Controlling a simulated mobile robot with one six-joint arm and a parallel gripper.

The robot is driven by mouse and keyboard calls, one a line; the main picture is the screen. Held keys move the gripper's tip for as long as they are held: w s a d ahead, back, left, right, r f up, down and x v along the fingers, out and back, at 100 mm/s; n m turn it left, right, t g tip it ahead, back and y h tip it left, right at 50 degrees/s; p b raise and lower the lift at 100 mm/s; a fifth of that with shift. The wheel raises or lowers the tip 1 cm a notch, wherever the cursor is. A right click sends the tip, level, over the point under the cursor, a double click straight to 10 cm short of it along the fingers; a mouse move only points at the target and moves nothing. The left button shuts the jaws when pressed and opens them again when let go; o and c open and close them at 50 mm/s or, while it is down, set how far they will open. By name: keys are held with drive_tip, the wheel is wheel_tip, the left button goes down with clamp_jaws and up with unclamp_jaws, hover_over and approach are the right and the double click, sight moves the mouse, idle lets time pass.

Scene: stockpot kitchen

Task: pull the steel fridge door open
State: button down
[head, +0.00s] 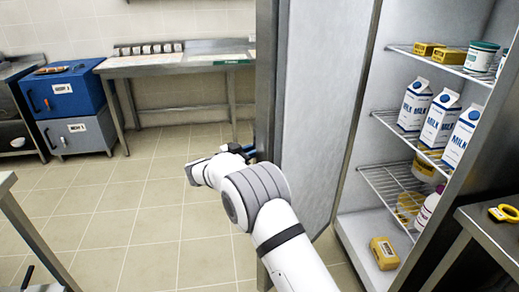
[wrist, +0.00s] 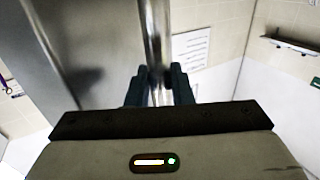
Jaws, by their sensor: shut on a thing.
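The steel fridge door (head: 308,105) stands open in the head view, swung out to the left of the fridge interior, with its inner side showing. In the wrist view the door's steel face (wrist: 90,50) fills the left. A vertical bar handle (wrist: 155,40) runs down between the two dark fingers of my gripper (wrist: 159,88), and the gripper is shut on it. In the head view my gripper (head: 247,152) is at the door's outer side, its fingertips mostly hidden by my wrist and the door edge.
The open fridge (head: 400,215) has wire shelves with milk cartons (head: 438,120), tubs and yellow packs. A steel table (head: 180,66) and blue and grey boxes (head: 68,95) stand at the back left. A counter (head: 490,225) is at the right. Tiled floor between is clear.

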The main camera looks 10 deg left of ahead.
drive_tip(key=shift+w+a+r+m+g+h+p, duration=0.1)
drive_tip(key=shift+w+a+m+g+h+p, duration=0.15)
drive_tip(key=shift+w, duration=0.25)
drive_tip(key=shift+w+a+r+m+g+h+p, duration=0.1)
drive_tip(key=shift+w+a, duration=0.25)
drive_tip(key=shift+w, duration=0.15)
drive_tip(key=c, duration=1.7)
unclamp_jaws()
drive_tip(key=shift+o, duration=0.7)
drive_tip(key=shift+w+d, duration=0.1)
drive_tip(key=shift+o, duration=1.1)
drive_tip(key=shift+f, duration=0.15)
drive_tip(key=v, duration=0.8)
drive_tip(key=shift+c, duration=0.3)
